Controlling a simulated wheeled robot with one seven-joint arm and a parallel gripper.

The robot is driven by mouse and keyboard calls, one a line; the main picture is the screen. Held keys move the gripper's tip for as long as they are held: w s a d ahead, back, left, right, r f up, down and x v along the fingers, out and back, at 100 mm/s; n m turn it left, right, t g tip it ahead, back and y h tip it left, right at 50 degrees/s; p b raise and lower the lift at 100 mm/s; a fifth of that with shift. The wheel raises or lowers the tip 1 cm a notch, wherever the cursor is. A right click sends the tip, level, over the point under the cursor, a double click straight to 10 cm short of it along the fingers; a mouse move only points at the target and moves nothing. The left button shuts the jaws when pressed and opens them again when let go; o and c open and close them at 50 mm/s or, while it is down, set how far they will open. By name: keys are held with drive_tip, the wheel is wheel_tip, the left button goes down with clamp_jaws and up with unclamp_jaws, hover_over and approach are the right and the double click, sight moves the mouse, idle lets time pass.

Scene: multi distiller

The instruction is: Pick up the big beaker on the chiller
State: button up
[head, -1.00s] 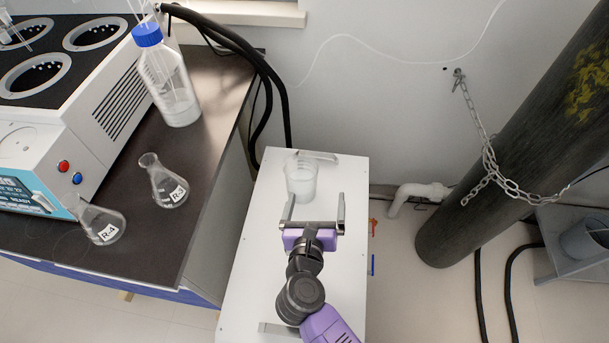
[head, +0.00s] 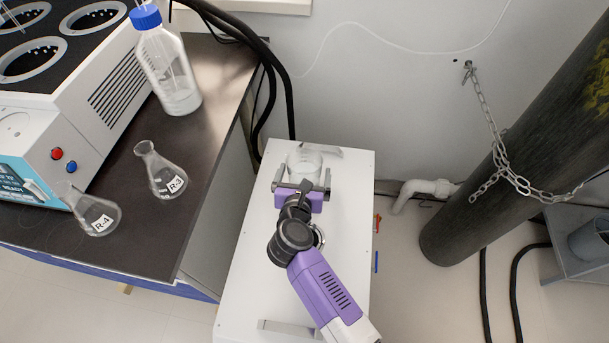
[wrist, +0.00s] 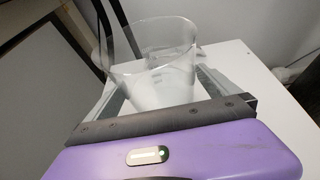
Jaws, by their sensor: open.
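The big beaker (head: 304,163) is clear glass with whitish contents and stands upright on the white chiller (head: 345,235), near its far end. My gripper (head: 303,176) is open, with its two fingers on the left and right of the beaker. In the wrist view the beaker (wrist: 160,75) stands between the fingers, and the gripper body hides its lower part. I cannot tell whether either finger touches the glass.
The dark bench on the left (head: 205,140) bears two labelled flasks, R-3 (head: 162,172) and R-4 (head: 95,212), and a blue-capped bottle (head: 172,75). Black hoses (head: 268,75) run behind the chiller. A large dark cylinder (head: 500,150) with a chain stands at the right.

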drive_tip(key=shift+r, duration=0.1)
drive_tip(key=c, duration=2)
drive_tip(key=shift+r, duration=0.15)
wheel_tip(320, 180, up, 20)
drive_tip(key=p, duration=0.5)
drive_tip(key=shift+f, duration=0.25)
